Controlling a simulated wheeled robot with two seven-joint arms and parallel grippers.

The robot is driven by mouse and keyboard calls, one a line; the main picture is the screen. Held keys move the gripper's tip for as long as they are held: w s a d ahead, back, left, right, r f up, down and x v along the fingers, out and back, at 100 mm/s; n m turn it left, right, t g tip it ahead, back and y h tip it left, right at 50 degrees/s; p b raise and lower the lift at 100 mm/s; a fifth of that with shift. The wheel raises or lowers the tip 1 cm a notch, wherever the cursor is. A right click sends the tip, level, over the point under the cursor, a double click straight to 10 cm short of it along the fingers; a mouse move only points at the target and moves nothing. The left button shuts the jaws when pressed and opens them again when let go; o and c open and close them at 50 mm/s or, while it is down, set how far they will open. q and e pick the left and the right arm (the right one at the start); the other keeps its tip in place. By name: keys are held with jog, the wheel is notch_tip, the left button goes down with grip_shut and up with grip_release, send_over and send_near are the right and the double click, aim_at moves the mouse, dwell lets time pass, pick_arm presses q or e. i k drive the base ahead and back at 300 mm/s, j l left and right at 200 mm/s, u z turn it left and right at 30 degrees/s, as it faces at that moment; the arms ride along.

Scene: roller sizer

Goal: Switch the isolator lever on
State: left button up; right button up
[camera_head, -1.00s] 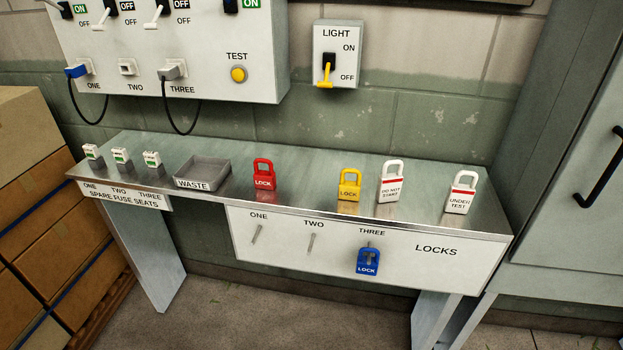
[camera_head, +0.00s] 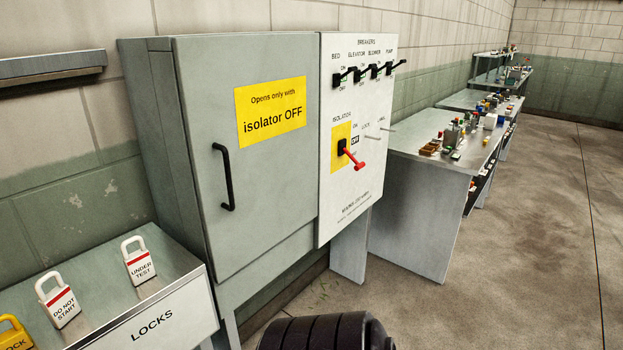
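The isolator lever (camera_head: 353,158) is red with a black pivot, on a yellow plate on the white breaker panel (camera_head: 337,205). It slopes down and to the right from its pivot. An ON mark stands above an OFF mark beside the plate, and the OFF mark is boxed in black. Neither of my grippers shows in this view. A black ribbed part, which looks like a piece of my arm, shows at the bottom edge.
A grey cabinet (camera_head: 265,190) with a black handle joins the panel's left side. Black breaker levers (camera_head: 363,74) and two bare pegs (camera_head: 377,137) stick out from the panel. A cluttered bench (camera_head: 400,137) stands right; open floor (camera_head: 510,270) lies in front.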

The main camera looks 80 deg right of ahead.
aim_at(360, 166)
jog(key=z, duration=2.95)
jog(key=i+z, duration=0.25)
jog(key=i, duration=0.25)
jog(key=i+j+z, duration=0.2)
jog(key=i, duration=0.25)
jog(key=i+j+z, duration=0.25)
jog(key=i, duration=0.25)
jog(key=i+j+z, duration=0.2)
jog(key=i, duration=0.25)
